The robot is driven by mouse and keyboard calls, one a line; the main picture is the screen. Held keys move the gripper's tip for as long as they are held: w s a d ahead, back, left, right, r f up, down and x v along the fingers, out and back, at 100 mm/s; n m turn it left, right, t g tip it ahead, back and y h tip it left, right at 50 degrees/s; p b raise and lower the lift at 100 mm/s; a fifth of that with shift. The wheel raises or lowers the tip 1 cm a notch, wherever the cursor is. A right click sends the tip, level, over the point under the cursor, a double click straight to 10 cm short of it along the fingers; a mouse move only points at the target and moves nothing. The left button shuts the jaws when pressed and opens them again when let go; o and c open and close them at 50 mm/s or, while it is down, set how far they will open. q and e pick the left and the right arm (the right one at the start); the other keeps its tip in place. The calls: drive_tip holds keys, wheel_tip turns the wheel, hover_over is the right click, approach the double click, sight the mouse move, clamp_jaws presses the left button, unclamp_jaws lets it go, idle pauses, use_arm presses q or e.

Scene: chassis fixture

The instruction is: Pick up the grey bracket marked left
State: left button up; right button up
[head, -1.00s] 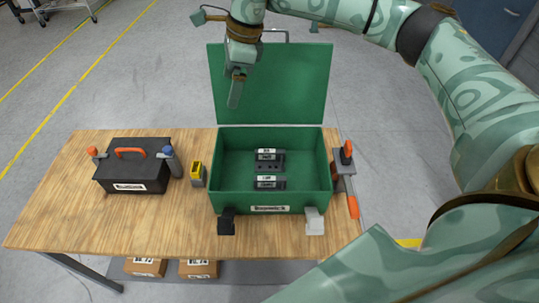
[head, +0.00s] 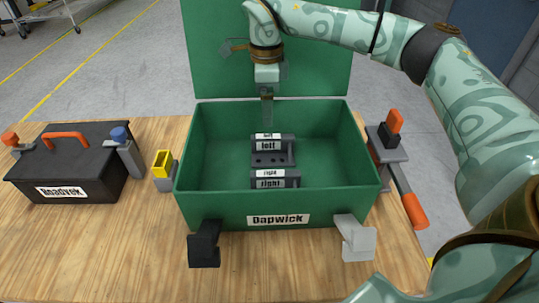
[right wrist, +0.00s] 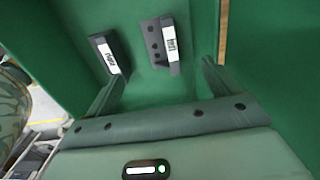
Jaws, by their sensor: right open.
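The grey bracket marked left (head: 271,159) lies in the green box (head: 222,208), towards the back of its floor. It has a white label and a row of dark holes. A similar bracket marked right (head: 276,181) lies in front of it. My right gripper (head: 267,118) is above the rear of the box, fingers pointing down, behind and above the left bracket, not touching it. In the right wrist view the open, empty fingers (right wrist: 165,70) point towards the left bracket (right wrist: 158,42), with the right bracket (right wrist: 108,55) beside it. My left gripper is out of view.
The box's raised green lid (head: 215,60) stands behind my right gripper. Box walls surround the brackets. A black toolbox (head: 75,168) and a yellow-topped item (head: 163,168) stand left on the wooden table (head: 120,260). An orange-handled clamp (head: 390,150) is at the right.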

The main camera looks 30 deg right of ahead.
drive_tip(key=b, duration=0.3)
hover_over(268, 157)
wheel_tip(268, 157, down, 11)
drive_tip(key=shift+w+r, duration=0.1)
drive_tip(key=shift+r, duration=0.05)
wheel_tip(268, 157, down, 5)
drive_tip(key=shift+f+b, duration=0.15)
drive_tip(key=shift+b, duration=1)
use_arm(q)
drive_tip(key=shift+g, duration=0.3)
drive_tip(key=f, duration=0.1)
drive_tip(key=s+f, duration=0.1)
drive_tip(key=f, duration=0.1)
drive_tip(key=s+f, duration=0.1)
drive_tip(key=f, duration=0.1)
use_arm(e)
drive_tip(key=shift+r, duration=0.2)
drive_tip(key=c, duration=1.4)
